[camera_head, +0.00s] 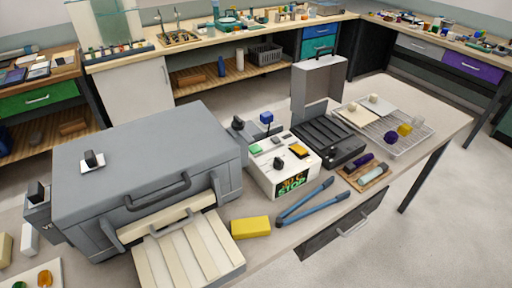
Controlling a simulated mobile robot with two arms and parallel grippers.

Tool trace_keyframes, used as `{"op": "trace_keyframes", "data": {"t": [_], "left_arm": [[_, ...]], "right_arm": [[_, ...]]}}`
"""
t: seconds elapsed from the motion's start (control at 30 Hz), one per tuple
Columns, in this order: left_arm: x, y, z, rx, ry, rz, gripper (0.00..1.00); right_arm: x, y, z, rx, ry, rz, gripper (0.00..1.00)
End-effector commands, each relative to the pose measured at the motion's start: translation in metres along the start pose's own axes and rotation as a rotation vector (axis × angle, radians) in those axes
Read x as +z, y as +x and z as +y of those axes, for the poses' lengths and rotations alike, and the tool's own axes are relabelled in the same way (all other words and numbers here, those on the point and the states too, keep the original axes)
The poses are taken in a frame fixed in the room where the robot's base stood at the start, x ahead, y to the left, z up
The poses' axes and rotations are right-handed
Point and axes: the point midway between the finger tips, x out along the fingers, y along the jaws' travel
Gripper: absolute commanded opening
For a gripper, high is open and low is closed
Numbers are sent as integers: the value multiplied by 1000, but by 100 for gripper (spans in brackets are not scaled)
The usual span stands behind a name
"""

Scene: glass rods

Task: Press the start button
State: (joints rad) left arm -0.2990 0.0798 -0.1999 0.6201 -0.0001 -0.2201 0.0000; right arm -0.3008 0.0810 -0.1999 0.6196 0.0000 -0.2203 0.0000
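A white control box (268,178) stands on the table just right of the large grey kiln-like box. On its top are a green button (256,149), a yellow-orange button (299,151) and a black knob (279,163). Its front carries a dark label (292,184) with coloured lettering that seems to include "STOP". No word "start" is readable, so I cannot tell for sure which control is the start button. Neither of my grippers is in view, and nothing touches the box.
The grey kiln-like box (140,150) has a handle and a slatted front shelf (188,255). A yellow block (251,227) and blue-handled tongs (310,208) lie before the control box. An open black case (325,136) and a wire rack (395,135) stand to its right.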

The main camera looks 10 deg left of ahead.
Motion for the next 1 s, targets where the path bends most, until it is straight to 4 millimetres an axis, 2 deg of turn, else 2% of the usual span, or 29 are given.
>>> {"op": "trace_keyframes", "data": {"t": [0.03, 0.3, 0.37, 1.0], "left_arm": [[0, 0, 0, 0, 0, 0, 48], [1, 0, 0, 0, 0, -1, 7], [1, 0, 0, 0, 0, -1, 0], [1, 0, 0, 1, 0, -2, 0]], "right_arm": [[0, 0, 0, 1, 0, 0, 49], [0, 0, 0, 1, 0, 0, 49], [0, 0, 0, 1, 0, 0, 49], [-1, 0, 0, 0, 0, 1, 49]]}}
